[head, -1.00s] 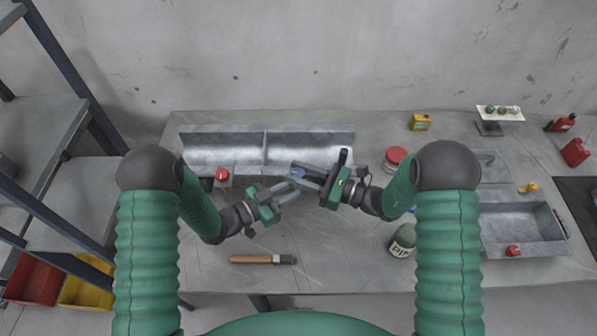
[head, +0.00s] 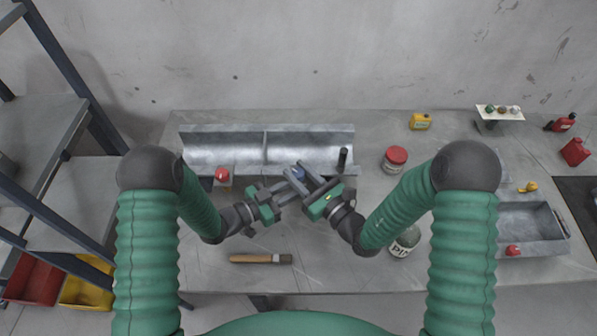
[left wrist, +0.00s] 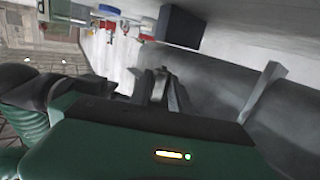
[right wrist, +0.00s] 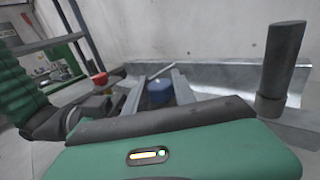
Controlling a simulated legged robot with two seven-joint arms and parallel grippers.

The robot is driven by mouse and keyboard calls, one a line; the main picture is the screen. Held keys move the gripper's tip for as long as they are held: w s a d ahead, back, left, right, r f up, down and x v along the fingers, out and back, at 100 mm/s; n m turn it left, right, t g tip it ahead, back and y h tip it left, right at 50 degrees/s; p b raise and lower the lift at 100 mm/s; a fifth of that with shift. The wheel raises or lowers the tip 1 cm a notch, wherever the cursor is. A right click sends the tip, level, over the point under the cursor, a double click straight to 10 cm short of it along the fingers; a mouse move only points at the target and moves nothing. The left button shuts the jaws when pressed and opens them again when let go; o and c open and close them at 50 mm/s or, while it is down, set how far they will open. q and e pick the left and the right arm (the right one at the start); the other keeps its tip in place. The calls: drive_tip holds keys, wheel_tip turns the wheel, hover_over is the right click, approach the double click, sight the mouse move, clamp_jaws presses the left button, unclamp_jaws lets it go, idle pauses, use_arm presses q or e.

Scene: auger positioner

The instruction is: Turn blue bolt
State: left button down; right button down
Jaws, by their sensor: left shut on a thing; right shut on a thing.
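The blue bolt (head: 299,174) is at the front edge of a grey metal trough (head: 215,151), in the middle of the head view. My right gripper (head: 306,175) is shut on it. In the right wrist view the blue bolt (right wrist: 159,91) shows between the two fingers. My left gripper (head: 292,181) reaches in from the left, its tips at the same spot and close to the right fingers. It appears shut on the bolt too, though the contact is partly hidden. In the left wrist view its fingers (left wrist: 158,86) are close together.
A dark upright cylinder (head: 343,158) stands at the trough's right front. A red-topped item (head: 222,174) is at its left front. A brush (head: 260,259) lies nearer me. A red-lidded jar (head: 395,160), a labelled jar (head: 405,241) and a metal tray (head: 530,224) are to the right.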

drive_tip(key=m+t+h, duration=0.1)
drive_tip(key=m+h, duration=0.1)
drive_tip(key=shift+r+t+h, duration=0.1)
drive_tip(key=shift+t+h, duration=0.2)
drive_tip(key=shift+t, duration=0.1)
drive_tip(key=shift+f+m+t+h, duration=0.45)
drive_tip(key=shift+m+h, duration=0.35)
drive_tip(key=shift+h, duration=0.2)
drive_tip(key=shift+s+a+r+m+t+h, duration=0.1)
drive_tip(key=shift+m+t+h, duration=0.25)
drive_tip(key=shift+m+h, duration=0.4)
drive_tip(key=shift+h, duration=0.45)
drive_tip(key=shift+r+m+h, duration=0.2)
drive_tip(key=shift+m+h, duration=0.05)
drive_tip(key=shift+h, duration=0.05)
drive_tip(key=c, duration=1)
unclamp_jaws()
drive_tip(key=shift+c, duration=0.2)
